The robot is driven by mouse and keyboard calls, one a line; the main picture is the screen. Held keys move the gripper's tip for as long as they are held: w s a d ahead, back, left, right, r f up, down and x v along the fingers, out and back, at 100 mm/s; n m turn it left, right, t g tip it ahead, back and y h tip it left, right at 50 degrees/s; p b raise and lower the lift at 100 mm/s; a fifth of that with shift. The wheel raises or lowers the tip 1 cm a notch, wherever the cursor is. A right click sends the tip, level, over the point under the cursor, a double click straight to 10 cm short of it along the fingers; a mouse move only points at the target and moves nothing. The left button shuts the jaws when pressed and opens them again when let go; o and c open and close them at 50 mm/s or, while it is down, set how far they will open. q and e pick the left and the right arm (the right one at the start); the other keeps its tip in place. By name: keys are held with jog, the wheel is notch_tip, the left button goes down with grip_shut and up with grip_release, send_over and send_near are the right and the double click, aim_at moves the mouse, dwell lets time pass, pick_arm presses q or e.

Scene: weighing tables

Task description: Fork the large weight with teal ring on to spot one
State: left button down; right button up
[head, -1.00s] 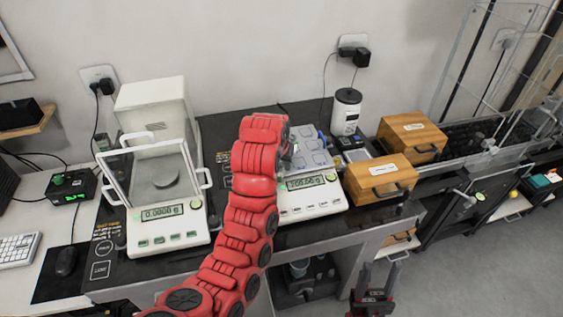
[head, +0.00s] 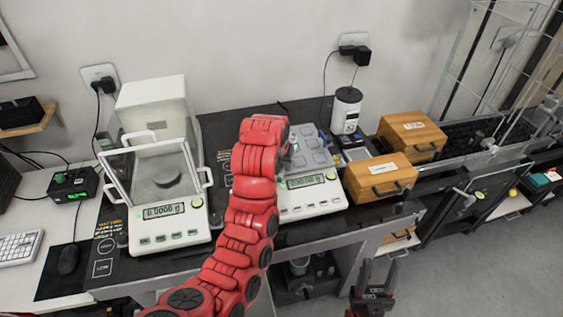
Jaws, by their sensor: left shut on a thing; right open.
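My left arm is red and reaches up across the table. My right gripper (head: 375,273) is open and empty, low in front of the table edge. I cannot pick out the large weight with the teal ring. I cannot tell which place is spot one. A dark mat with printed circles (head: 103,267) lies left of the enclosed balance.
An enclosed balance (head: 168,225) reads about 0.0000 g, with its front pane raised. A second balance (head: 312,202) stands right of my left arm, its reading blurred. Two wooden boxes (head: 380,174) (head: 412,134) and a white canister (head: 346,110) stand to the right.

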pick_arm(q)
jog(key=shift+s+a+p, duration=0.1)
jog(key=shift+s+p, duration=0.35)
jog(key=shift+p, duration=0.25)
dwell(0.6)
jog(key=shift+s+r+p, duration=0.2)
jog(key=shift+p, duration=0.3)
jog(key=shift+s+a+r+p, duration=0.2)
jog(key=shift+s+p, duration=0.6)
jog(key=shift+p, duration=0.4)
jog(key=s+a+p, duration=0.1)
jog(key=s+p, duration=0.6)
jog(key=shift+s+a+r+p, duration=0.25)
jog(key=shift+s+a+p, duration=0.05)
jog(key=shift+s+a, duration=0.1)
